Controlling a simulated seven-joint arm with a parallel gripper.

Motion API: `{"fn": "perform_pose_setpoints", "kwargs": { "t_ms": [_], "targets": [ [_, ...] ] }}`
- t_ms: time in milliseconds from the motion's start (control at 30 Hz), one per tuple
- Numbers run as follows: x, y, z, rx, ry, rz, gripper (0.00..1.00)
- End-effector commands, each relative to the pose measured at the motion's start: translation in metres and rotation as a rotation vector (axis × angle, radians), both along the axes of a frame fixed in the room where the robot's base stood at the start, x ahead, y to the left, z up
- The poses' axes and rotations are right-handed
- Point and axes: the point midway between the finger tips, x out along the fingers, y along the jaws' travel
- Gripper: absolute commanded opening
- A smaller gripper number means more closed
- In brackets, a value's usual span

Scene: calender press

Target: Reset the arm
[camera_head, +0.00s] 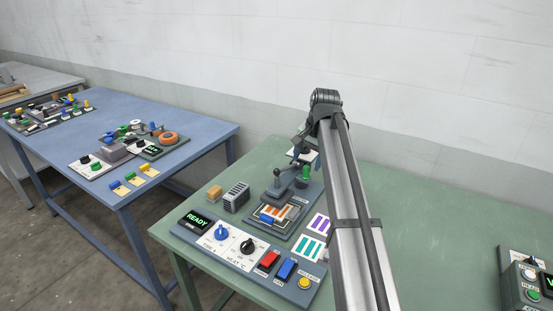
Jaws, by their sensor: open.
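My arm rises from the lower right, bends at a dark joint and comes down behind its own link. My gripper (296,157) shows small and dark just left of the link, above the back of the calender press (282,190). It is open, with nothing seen in it; its fingertips are hard to make out. The press has a lever with a dark knob and a green part beside it. An orange-and-white striped sheet (277,213) and a blue piece lie at its front. The control panel (235,241) reads READY in green on its display (197,220).
The green table (430,225) is clear right of my arm, up to another device (530,283) at the edge. A tan block (215,192), a grey finned block (236,196) and striped cards (308,247) lie near the press. A blue table (200,120) with devices stands left.

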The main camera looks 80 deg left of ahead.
Motion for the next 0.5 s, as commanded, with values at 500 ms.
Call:
{"fn": "perform_pose_setpoints", "kwargs": {
  "t_ms": [500],
  "targets": [
    [0.0,0.0,0.034,0.0,0.0,0.0,0.68]
  ]
}}
